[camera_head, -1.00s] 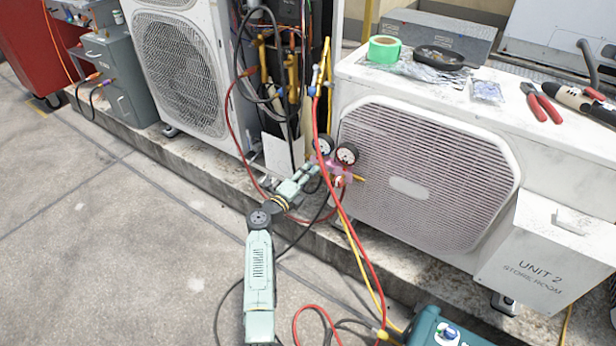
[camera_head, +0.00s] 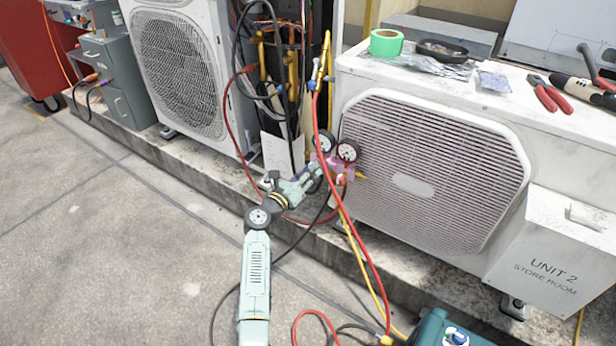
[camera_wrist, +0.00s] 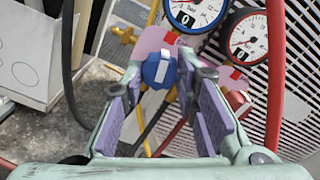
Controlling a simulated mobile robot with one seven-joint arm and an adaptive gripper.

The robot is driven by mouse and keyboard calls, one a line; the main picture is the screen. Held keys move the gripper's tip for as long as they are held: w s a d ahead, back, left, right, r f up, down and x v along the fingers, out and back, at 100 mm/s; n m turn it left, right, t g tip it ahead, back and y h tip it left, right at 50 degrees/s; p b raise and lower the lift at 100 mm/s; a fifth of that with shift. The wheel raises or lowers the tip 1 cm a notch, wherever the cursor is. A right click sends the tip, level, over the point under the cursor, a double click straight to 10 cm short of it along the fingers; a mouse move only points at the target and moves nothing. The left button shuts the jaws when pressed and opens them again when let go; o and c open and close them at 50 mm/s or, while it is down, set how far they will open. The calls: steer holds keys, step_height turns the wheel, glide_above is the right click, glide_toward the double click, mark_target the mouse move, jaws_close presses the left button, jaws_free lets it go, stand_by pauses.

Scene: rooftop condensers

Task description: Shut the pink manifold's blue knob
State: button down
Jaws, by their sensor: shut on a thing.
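The pink manifold (camera_head: 344,166) hangs in front of the white condenser's left edge, with two round gauges above it. In the wrist view its pink body (camera_wrist: 151,43) shows below the gauges. The blue knob (camera_wrist: 158,70) has a pale bar across its face and sits between my fingertips. My gripper (camera_wrist: 160,78) is shut on the blue knob, one finger on each side. In the head view my gripper (camera_head: 314,171) reaches the manifold's left side and hides the blue knob.
Red (camera_head: 365,257) and yellow hoses hang from the manifold. The grille (camera_head: 430,180) stands close on the right, and a second condenser (camera_head: 178,75) stands left. Tape, pliers and a dark dish lie on the right unit. Open concrete lies at left.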

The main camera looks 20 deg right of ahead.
steer(key=shift+m+b, duration=0.6)
steer(key=shift+m, duration=0.5)
steer(key=c, duration=1.3)
jaws_free()
step_height(320, 180, up, 10)
